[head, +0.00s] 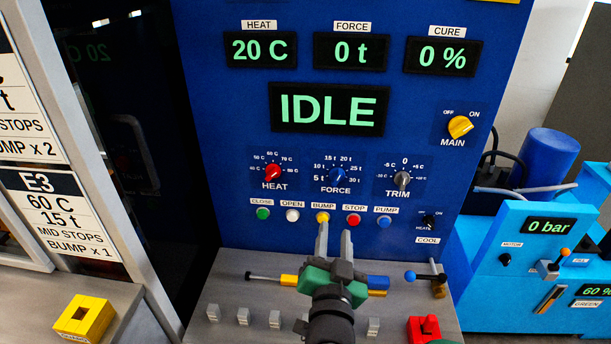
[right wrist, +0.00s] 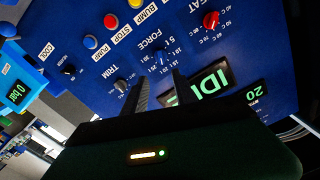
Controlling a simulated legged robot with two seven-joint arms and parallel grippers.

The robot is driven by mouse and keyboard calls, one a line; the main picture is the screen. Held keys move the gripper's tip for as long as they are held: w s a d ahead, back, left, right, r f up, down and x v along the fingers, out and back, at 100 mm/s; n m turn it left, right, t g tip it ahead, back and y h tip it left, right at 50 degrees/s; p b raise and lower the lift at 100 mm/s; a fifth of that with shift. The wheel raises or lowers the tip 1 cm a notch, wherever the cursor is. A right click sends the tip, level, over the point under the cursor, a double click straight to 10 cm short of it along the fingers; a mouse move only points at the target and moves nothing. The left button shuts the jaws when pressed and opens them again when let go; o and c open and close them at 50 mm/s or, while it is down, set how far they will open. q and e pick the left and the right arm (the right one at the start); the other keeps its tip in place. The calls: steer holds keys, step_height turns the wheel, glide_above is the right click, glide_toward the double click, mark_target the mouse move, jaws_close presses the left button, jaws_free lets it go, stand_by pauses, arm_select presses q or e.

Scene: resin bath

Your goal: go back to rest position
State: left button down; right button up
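My right gripper (head: 334,230) is in front of the lower part of the blue control panel (head: 225,215), just below the yellow BUMP button (head: 322,217). Its two grey fingers point up and stand apart with nothing between them. In the right wrist view the fingers (right wrist: 160,78) are also spread and empty, over the panel by the FORCE knob (right wrist: 162,57). I cannot tell whether a fingertip touches the panel. The status display (head: 328,108) reads IDLE. My left gripper is not in the head view.
A grey ledge (head: 235,290) with small levers lies below the panel, with a red block (head: 423,329) at its front right. A yellow block (head: 85,317) sits at lower left. A light-blue pump unit (head: 515,290) stands at the right. A blue-handled lever (head: 425,276) juts out nearby.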

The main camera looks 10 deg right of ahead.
step_height(320, 180, down, 11)
steer(key=s+a+n+g+y+p, duration=0.1)
steer(key=n+g+y+p, duration=0.2)
steer(key=n+g+y, duration=0.25)
steer(key=s+d+f+g, duration=0.2)
steer(key=s+g, duration=0.1)
steer(key=s, duration=0.1)
steer(key=s+d+f+n+g+p, duration=0.1)
steer(key=s+d+f+g, duration=0.1)
steer(key=s, duration=0.3)
steer(key=s+d+f+n+g, duration=0.1)
steer(key=s+d+f+g, duration=0.1)
steer(key=s+f+g, duration=0.1)
steer(key=shift+s+d+f+g, duration=0.35)
steer(key=shift+s+g, duration=0.3)
steer(key=shift+s, duration=0.4)
steer(key=shift+h, duration=0.25)
steer(key=shift+w, duration=0.1)
steer(key=shift+c, duration=0.2)
